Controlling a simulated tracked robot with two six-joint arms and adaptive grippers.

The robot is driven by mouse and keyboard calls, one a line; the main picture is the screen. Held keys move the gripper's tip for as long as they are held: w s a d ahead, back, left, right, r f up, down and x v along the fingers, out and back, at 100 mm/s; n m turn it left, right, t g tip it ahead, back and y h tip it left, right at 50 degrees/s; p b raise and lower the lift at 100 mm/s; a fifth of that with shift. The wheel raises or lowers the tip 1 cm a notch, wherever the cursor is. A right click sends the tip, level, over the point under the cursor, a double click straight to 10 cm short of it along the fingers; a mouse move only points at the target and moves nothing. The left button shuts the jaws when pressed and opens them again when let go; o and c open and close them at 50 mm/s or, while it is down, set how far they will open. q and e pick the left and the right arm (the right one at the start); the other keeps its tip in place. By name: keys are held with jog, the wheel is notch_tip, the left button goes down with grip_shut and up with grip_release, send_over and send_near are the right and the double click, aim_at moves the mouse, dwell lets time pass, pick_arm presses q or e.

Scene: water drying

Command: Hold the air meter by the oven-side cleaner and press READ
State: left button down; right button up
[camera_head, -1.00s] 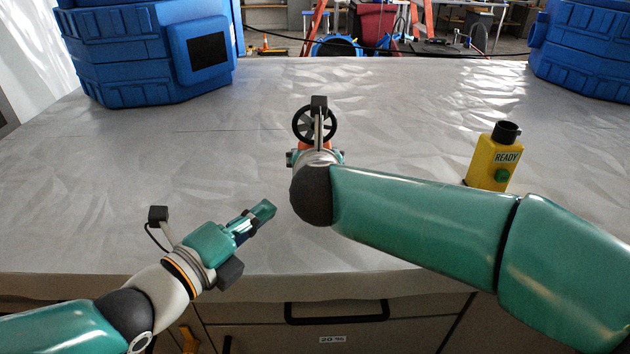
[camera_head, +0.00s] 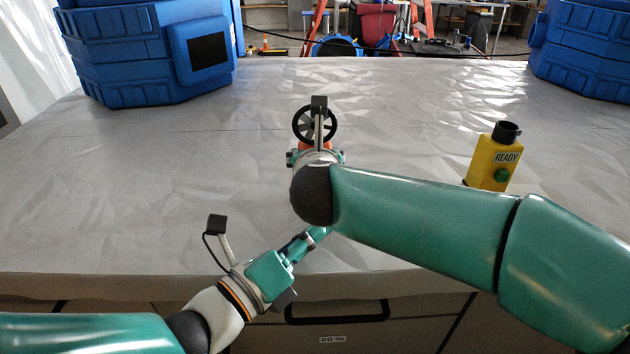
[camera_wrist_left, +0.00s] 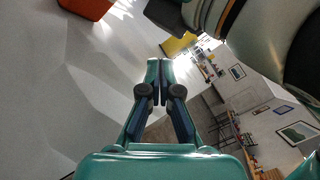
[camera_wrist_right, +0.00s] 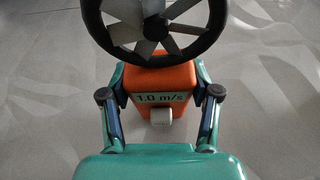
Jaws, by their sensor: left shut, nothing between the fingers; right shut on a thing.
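The air meter has an orange body and a black-rimmed fan wheel (camera_head: 315,124). My right gripper (camera_wrist_right: 158,88) is shut on the body, one finger on each side, with the fan upright above. In the head view my right wrist hides most of the body. My left gripper (camera_head: 322,234) is shut and empty, just below my right forearm; its closed fingertips (camera_wrist_left: 153,66) show in the left wrist view. An orange block (camera_wrist_left: 88,7) shows at that view's top.
A blue ribbed unit with a dark panel (camera_head: 150,50) stands at the back left; another (camera_head: 585,48) stands at the back right. A yellow box (camera_head: 492,165) marked READY, with a green button, stands at right. The pale tabletop (camera_head: 180,180) between is clear.

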pick_arm(q)
jog(key=shift+w, duration=4.1)
jog(key=shift+w, duration=0.15)
jog(key=shift+w, duration=0.2)
jog(key=shift+w, duration=0.5)
jog(key=shift+s+r, duration=0.1)
jog(key=shift+s, duration=0.85)
jog(key=shift+s, duration=2.5)
